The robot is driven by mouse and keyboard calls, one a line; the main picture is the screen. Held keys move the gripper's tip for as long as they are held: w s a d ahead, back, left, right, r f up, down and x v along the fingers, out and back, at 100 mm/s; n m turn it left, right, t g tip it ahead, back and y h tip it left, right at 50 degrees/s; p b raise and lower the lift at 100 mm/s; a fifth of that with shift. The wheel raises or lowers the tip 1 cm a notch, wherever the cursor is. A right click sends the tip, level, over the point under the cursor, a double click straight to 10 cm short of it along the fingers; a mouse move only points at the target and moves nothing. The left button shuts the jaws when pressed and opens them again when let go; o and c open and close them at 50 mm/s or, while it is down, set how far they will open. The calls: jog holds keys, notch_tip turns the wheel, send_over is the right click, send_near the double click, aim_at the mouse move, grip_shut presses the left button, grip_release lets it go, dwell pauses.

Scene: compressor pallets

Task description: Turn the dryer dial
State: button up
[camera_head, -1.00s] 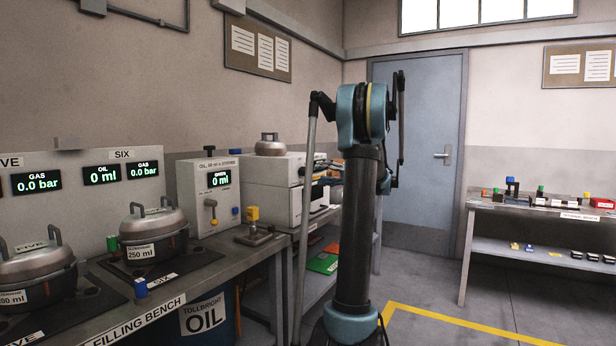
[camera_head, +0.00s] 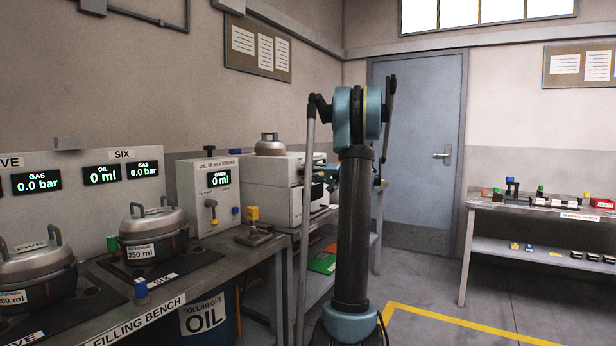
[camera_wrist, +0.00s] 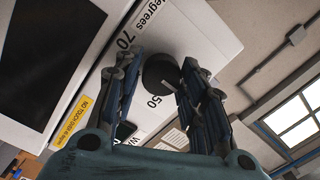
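The dryer dial (camera_wrist: 160,72) is a round black knob on a white panel, near the middle of the wrist view. The printed words "degrees", "70" and "50" show around it. My gripper (camera_wrist: 159,65) is open, with one finger on each side of the dial; I cannot tell whether either finger touches it. In the head view a white box-shaped unit, apparently the dryer (camera_head: 268,172), stands behind the filling bench with a lidded pot on top. My gripper (camera_head: 325,172) is at its right side, small and partly hidden by my arm; the dial is not visible there.
A dark window (camera_wrist: 50,55) and a yellow "no touch" label (camera_wrist: 80,122) are on the white panel. The filling bench (camera_head: 195,275) with lidded pots and an oil dispenser (camera_head: 208,190) is at left. A side table (camera_head: 530,208) stands at right, with clear floor before it.

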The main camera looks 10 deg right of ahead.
jog(key=c, duration=0.4)
jog(key=shift+o, duration=0.2)
jog(key=shift+m, duration=0.3)
jog(key=m, duration=0.5)
jog(key=shift+f+m, duration=0.1)
jog(key=shift+m, duration=0.2)
jog(key=m, duration=0.5)
jog(key=shift+s+m+t, duration=0.1)
jog(key=shift+m+t, duration=0.2)
jog(key=shift+m, duration=0.1)
jog(key=o, duration=1.1)
jog(key=shift+c, duration=0.2)
